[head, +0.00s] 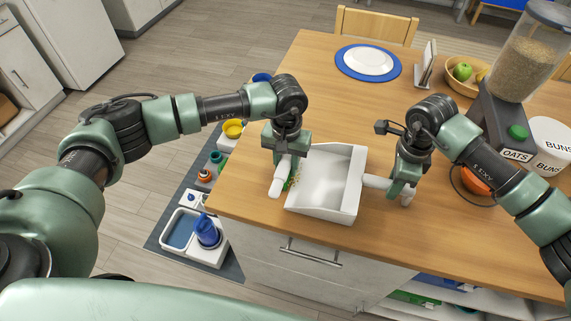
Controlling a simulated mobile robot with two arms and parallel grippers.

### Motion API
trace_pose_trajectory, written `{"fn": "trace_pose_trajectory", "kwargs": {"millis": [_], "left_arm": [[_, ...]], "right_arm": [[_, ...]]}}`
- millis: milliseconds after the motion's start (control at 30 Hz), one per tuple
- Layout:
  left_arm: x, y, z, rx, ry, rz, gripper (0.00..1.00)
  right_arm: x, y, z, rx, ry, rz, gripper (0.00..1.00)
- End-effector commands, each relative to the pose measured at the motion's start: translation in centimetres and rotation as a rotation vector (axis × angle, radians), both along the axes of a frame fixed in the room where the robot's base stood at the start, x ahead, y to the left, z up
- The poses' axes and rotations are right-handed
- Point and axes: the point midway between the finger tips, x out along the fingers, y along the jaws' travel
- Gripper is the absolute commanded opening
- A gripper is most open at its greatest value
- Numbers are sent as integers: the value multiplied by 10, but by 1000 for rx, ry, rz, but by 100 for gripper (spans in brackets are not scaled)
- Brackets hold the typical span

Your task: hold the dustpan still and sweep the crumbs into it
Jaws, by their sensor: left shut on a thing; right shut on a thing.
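A white dustpan (322,182) lies on the wooden table, its open side to the left and its handle (374,182) to the right. My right gripper (401,187) is shut on that handle. My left gripper (284,162) is shut on a white brush (277,181) just left of the dustpan's open side. The brush's bristles are mostly hidden, and I cannot tell whether any crumbs are inside the dustpan.
The wooden table's (300,75) front edge lies close below the dustpan. An oats dispenser (515,75), a white bin (552,145) and an orange bowl (474,181) stand at the right. A blue-rimmed plate (368,62) and a fruit basket (463,72) sit at the back.

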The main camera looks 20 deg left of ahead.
Motion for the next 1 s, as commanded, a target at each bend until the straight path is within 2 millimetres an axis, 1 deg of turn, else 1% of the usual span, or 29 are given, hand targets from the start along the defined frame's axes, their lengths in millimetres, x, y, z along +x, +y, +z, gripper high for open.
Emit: {"fn": "trace_pose_trajectory", "kwargs": {"millis": [33, 800, 1000], "left_arm": [[0, -3, 0, -1, -1, -1, 0], [1, -49, 3, -1, -1, -2, 0], [0, -56, 3, 0, -1, -1, 0]], "right_arm": [[-5, -1, -7, -5, 14, 2, 0], [-5, -1, -7, -6, 14, 2, 0], [-5, -1, -7, -6, 14, 2, 0]]}}
